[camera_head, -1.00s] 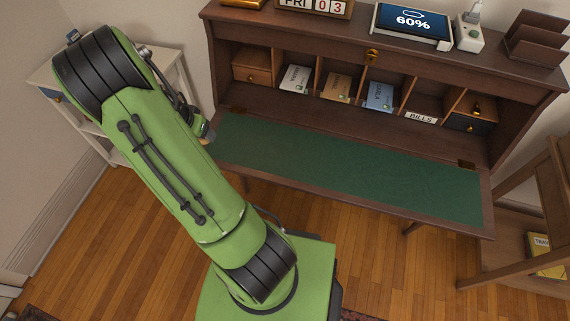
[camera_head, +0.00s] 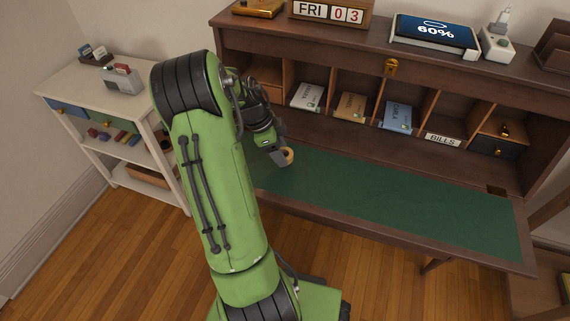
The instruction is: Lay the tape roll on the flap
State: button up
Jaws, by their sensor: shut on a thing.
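The flap (camera_head: 400,205) is the desk's folded-down writing surface, with a green inlay in a dark wood frame. It is bare. My gripper (camera_head: 281,153) is over the left part of the flap, near the pigeonholes, and is partly hidden by its own wrist and arm. It is shut on the tape roll (camera_head: 288,157), a small tan ring that shows at the fingertips. The roll appears to be held above the green surface; the exact gap cannot be told.
Pigeonholes with booklets, a BILLS label (camera_head: 443,140) and small drawers line the back of the flap. A date block (camera_head: 331,11) and a tablet (camera_head: 435,32) stand on the desk top. A white shelf unit (camera_head: 120,125) is at the left. Most of the flap is free.

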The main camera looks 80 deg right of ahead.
jog(key=shift+f+b, duration=0.65)
jog(key=shift+f, duration=1.55)
jog(key=o, duration=1.1)
jog(key=shift+r, duration=0.1)
jog(key=p+v, duration=0.4)
jog(key=v, duration=0.8)
jog(key=w+a+r+n+t, duration=0.2)
jog(key=w+a+r+n, duration=0.3)
jog(key=w+a+n, duration=0.1)
jog(key=w+a+r+n+t, duration=0.2)
jog(key=a+n, duration=0.2)
jog(key=a, duration=0.3)
jog(key=w+a+r+n+t, duration=0.1)
jog(key=w+a+r+n, duration=0.2)
jog(key=a+n, duration=0.25)
jog(key=s+a+r+n+t, duration=0.1)
jog(key=s+a+n+t, duration=0.1)
jog(key=a+n, duration=0.6)
jog(key=s+a+n+t+y, duration=0.1)
jog(key=s+a+n+t, duration=0.2)
jog(key=a+n, duration=0.6)
jog(key=s+a, duration=0.1)
jog(key=a, duration=0.2)
jog(key=shift+s+r, duration=0.4)
